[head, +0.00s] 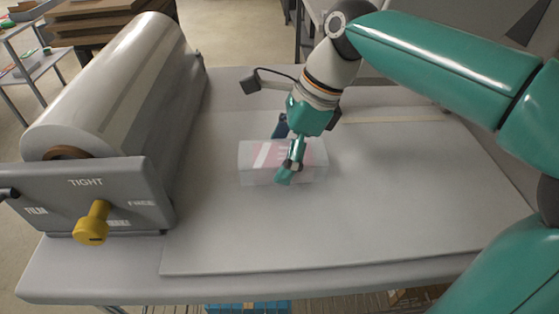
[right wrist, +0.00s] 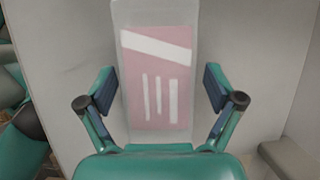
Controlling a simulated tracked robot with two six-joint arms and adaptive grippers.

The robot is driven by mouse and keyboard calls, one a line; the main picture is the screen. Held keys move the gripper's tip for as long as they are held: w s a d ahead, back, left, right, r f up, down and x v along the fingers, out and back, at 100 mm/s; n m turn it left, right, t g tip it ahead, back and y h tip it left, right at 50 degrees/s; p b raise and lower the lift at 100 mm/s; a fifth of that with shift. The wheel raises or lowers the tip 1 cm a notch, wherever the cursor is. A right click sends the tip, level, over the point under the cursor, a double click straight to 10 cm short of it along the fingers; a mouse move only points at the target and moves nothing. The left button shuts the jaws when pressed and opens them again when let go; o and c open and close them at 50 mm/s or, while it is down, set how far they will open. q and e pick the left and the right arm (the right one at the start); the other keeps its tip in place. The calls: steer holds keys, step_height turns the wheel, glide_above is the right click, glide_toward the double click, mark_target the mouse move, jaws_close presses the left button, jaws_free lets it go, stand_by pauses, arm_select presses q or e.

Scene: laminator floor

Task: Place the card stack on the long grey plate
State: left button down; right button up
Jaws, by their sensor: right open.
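The card stack (head: 255,160) is a pale, see-through block with a pink and white face. It lies flat on the long grey plate (head: 380,210), left of the plate's middle. My right gripper (head: 282,152) is over it, with one finger at its near side and the other at its far side. In the right wrist view the card stack (right wrist: 156,85) lies between the two open fingers (right wrist: 158,92), with a gap on each side. The gripper hides part of the stack in the head view. My left gripper is not in view.
A large film roll (head: 120,80) stands left of the plate. In front of it is a grey panel (head: 85,195) marked TIGHT and FREE, with a yellow knob (head: 92,223). The right and front parts of the plate are clear.

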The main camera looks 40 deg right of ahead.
mark_target(282, 153)
steer(key=shift+f, duration=0.25)
stand_by(0.3)
steer(key=c, duration=1.5)
steer(key=shift+r, duration=0.15)
steer(key=shift+r, duration=0.25)
step_height(282, 153, up, 20)
steer(key=p, duration=0.6)
steer(key=shift+f, duration=0.15)
